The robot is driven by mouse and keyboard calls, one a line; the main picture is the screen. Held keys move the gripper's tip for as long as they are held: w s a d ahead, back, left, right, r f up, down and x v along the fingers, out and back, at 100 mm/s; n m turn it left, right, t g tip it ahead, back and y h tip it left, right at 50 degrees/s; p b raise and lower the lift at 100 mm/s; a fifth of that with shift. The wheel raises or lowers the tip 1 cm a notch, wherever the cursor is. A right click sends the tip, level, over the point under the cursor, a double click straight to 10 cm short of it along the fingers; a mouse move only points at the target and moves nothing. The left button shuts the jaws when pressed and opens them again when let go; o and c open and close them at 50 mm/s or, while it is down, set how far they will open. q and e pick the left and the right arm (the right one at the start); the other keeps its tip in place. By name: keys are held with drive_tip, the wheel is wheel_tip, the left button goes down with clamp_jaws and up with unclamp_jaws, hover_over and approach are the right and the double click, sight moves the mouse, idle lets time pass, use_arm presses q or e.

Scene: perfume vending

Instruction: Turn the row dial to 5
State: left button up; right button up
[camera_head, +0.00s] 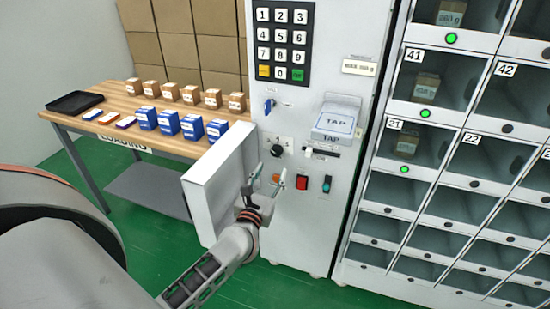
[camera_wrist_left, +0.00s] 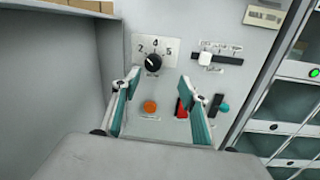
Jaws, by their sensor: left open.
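The row dial (camera_head: 277,150) is a round black knob on a white plate on the machine's front panel. In the left wrist view the dial (camera_wrist_left: 153,62) has the numbers 2, 4 and 5 readable around it, with 5 at its right. I cannot tell for sure which number its mark points to. My left gripper (camera_head: 269,178) is open and empty in front of the panel, just below the dial. In the left wrist view its fingertips (camera_wrist_left: 160,82) stand apart below the dial, not around it. My right gripper is not in view.
An orange button (camera_wrist_left: 150,107), a red switch (camera_head: 302,183) and a green switch (camera_head: 327,184) sit low on the panel. A white slider (camera_wrist_left: 205,58) is right of the dial. An open white door (camera_head: 208,190) stands left of my gripper. Lockers (camera_head: 440,170) stand at the right.

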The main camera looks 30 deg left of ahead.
sight(276, 153)
use_arm(q)
drive_tip(key=w+a+n, duration=0.1)
drive_tip(key=w, duration=0.1)
drive_tip(key=w+a, duration=0.1)
drive_tip(key=w, duration=0.2)
drive_tip(key=w+a+n, duration=0.1)
drive_tip(key=w+a, duration=0.1)
drive_tip(key=w, duration=0.1)
drive_tip(key=shift+w+f+n+g, duration=0.1)
drive_tip(key=shift+n+g, duration=0.2)
drive_tip(key=c, duration=1.1)
